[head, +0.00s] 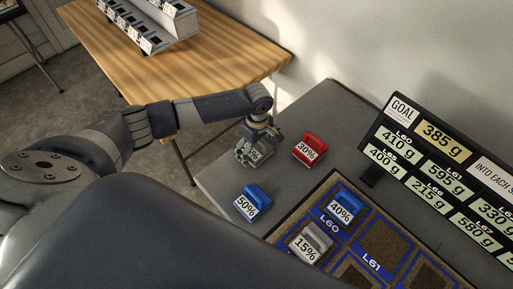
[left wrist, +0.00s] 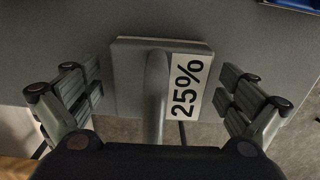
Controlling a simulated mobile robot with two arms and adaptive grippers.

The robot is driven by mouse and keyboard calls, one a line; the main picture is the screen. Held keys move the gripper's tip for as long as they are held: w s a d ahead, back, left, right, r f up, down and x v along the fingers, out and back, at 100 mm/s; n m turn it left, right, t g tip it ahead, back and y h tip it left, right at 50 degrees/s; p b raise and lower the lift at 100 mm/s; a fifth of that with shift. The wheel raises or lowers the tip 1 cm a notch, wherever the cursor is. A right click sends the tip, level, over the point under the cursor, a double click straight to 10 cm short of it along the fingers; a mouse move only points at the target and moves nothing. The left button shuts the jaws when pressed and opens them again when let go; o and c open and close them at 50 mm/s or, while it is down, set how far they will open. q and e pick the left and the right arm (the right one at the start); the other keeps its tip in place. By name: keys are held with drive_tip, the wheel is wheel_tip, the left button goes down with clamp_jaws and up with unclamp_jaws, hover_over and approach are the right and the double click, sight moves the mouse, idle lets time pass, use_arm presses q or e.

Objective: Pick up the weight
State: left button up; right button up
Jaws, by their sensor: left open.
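A grey weight (head: 254,155) stands near the left edge of the grey table, partly hidden under my left gripper (head: 257,142) in the head view. In the left wrist view the weight (left wrist: 140,80) shows a white label reading 25% and a raised handle bar. My left gripper (left wrist: 163,92) is open, with one finger on each side of the weight and a gap to it on both sides. Other weights are a red 30% one (head: 311,149), a blue 50% one (head: 252,203), a blue 40% one (head: 344,207) and a grey 15% one (head: 309,243). My right gripper is not in view.
The 40% and 15% weights sit on a brown board with blue cells (head: 383,246). A dark display (head: 440,165) lists a goal of 385 g and other gram values. A wooden table (head: 190,65) holding a grey rack (head: 150,22) stands behind.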

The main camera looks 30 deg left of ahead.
use_arm(q)
drive_tip(key=shift+c, duration=1.1)
drive_tip(key=c, duration=1.2)
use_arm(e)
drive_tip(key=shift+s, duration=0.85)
use_arm(q)
drive_tip(key=shift+r, duration=0.1)
